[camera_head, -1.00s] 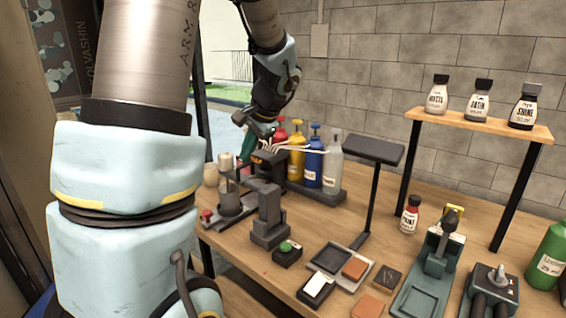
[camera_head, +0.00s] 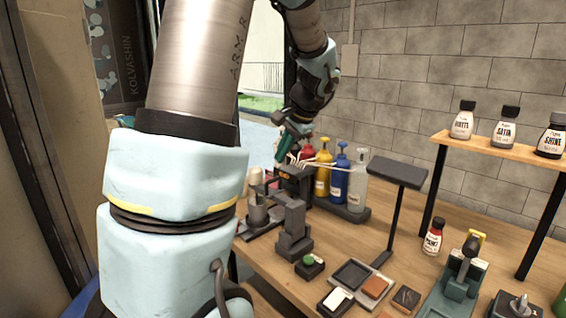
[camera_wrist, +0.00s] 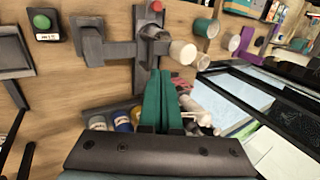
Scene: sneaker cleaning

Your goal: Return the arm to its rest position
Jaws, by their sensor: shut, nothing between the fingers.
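My arm (camera_head: 190,170) rises large at the left of the head view and bends over toward the bench. Its far end hangs above the back left of the bench. My gripper (camera_head: 284,150) points down there, beside the row of pump bottles, with part of it hard to make out. In the wrist view my gripper (camera_wrist: 160,75) shows two teal fingers pressed together with nothing between them. They are over the bench, near a grey post fixture (camera_wrist: 120,48) and white cups.
Pump bottles in yellow (camera_head: 323,180) and blue (camera_head: 340,182) stand by the gripper. A black-topped stand (camera_head: 397,172) and a wooden shelf (camera_head: 490,146) with small bottles are to the right. A green button box (camera_head: 309,264) and trays (camera_head: 352,275) lie in front. Open air is above the bench.

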